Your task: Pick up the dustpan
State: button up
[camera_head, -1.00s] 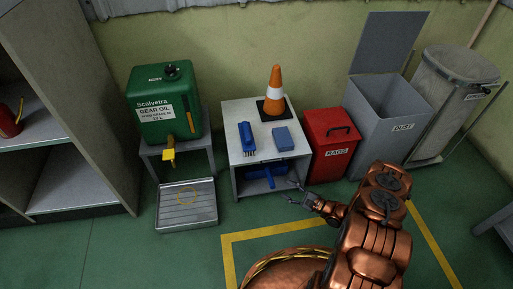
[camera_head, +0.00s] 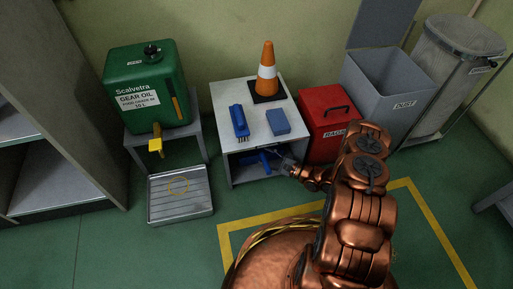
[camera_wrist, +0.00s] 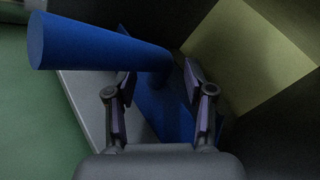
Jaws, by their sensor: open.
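The blue dustpan (camera_head: 263,160) lies on the lower shelf of the small grey stand, under its top board. In the wrist view its thick round handle (camera_wrist: 95,45) runs across the upper left, and its flat blue body (camera_wrist: 165,110) shows between and beyond the fingers. My gripper (camera_head: 281,163) is at the open front of the stand, at the dustpan's right side. In the wrist view my gripper (camera_wrist: 160,78) is open, with one finger on each side of part of the dustpan. I cannot tell whether a finger touches it.
On the stand's top (camera_head: 223,99) are a blue brush (camera_head: 239,121), a blue block (camera_head: 278,122) and an orange cone (camera_head: 267,68). A red bin (camera_head: 325,125) stands close on the right. A green oil can (camera_head: 145,85) and metal tray (camera_head: 180,203) are left.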

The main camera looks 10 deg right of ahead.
jog(key=shift+w+a, duration=0.5)
jog(key=shift+a, duration=0.05)
grip_shut()
dwell(0.5)
